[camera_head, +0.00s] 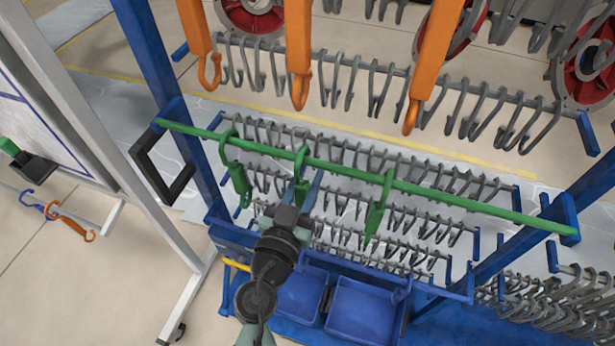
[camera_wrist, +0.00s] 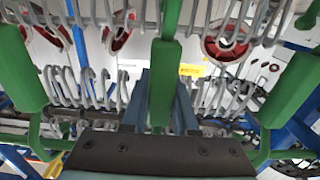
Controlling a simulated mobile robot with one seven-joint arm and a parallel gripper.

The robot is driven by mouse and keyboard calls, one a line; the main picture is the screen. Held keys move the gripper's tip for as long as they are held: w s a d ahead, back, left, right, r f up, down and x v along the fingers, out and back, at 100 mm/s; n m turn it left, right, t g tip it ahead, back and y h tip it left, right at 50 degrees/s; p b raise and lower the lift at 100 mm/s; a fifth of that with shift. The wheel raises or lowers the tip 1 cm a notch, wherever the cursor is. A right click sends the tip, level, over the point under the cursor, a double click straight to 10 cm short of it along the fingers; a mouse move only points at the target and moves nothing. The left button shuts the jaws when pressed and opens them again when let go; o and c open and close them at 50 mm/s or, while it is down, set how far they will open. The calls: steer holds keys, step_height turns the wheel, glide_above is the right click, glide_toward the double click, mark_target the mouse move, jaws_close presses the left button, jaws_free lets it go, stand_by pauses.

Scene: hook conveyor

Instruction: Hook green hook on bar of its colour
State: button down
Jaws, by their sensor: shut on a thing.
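A green bar (camera_head: 455,197) runs across the blue frame in the head view, sloping down to the right. Three green hooks are at it: a left one (camera_head: 238,178), a middle one (camera_head: 302,160) and a right one (camera_head: 377,212). My gripper (camera_head: 303,190) is shut on the middle hook from below. In the wrist view the middle hook (camera_wrist: 162,75) stands upright between my two fingers (camera_wrist: 163,100). Its curved top appears to be over the bar; the wrist view does not show that end clearly. The left hook (camera_wrist: 20,65) and right hook (camera_wrist: 290,95) flank it.
Orange hooks (camera_head: 298,50) hang above, with rows of grey hooks (camera_head: 380,75) behind and below. Blue bins (camera_head: 365,310) sit low in the frame. A black handle (camera_head: 160,170) is near the bar's left end. A white post (camera_head: 90,130) stands at left.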

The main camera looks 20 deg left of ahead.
steer(key=c, duration=0.6)
jaws_free()
steer(key=shift+s, duration=0.1)
steer(key=shift+s+f, duration=0.15)
steer(key=shift+s, duration=0.25)
steer(key=s+b, duration=0.4)
steer(key=s, duration=0.8)
steer(key=shift+b, duration=0.35)
